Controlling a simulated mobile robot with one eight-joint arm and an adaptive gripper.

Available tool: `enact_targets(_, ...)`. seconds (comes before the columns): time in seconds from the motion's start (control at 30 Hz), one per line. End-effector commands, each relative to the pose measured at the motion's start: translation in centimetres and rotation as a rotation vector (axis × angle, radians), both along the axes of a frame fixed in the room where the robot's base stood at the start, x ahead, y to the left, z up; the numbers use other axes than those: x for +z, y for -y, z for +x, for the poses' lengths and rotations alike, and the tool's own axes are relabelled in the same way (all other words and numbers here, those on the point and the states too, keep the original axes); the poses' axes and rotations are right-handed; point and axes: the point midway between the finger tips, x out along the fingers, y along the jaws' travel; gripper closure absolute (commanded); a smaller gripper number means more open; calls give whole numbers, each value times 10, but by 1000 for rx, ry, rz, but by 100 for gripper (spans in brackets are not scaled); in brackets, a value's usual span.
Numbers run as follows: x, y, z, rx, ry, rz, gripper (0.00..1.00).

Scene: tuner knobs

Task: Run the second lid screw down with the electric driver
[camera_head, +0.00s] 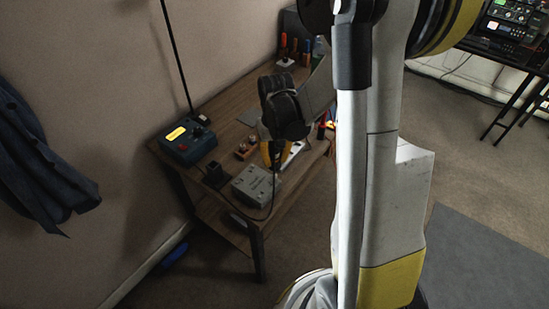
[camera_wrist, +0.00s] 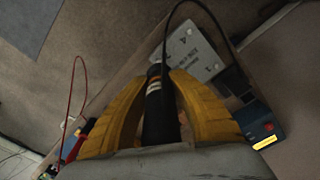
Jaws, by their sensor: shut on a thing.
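My gripper (camera_wrist: 163,78) has its yellow fingers closed around the black electric driver (camera_wrist: 156,105), which carries an orange band. A dark cable arcs from the driver over the lid. The grey box with its lid (camera_wrist: 195,52) lies just beyond the driver's end in the wrist view; printed text and corner numbers show on it. In the head view the box (camera_head: 254,186) sits near the bench's front edge, and my gripper (camera_head: 271,153) is above and behind it. The driver is mostly hidden there. Individual lid screws and the driver's bit are too small or hidden to tell.
A blue unit with a lit yellow display (camera_head: 188,142) stands at the left of the wooden bench (camera_head: 228,105). Orange and red handled tools (camera_head: 287,48) stand at the back. A red lead (camera_wrist: 80,100) shows in the wrist view.

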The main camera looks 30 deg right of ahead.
Motion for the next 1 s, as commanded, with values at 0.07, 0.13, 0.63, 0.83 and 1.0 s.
enact_targets(0.07,-1,0,0,0,0,0,100)
enact_targets(0.13,-2,0,0,0,0,0,100)
enact_targets(0.63,-8,0,0,0,0,0,100)
enact_targets(0.83,-9,0,0,0,0,0,100)
enact_targets(1.0,-9,0,0,0,0,0,100)
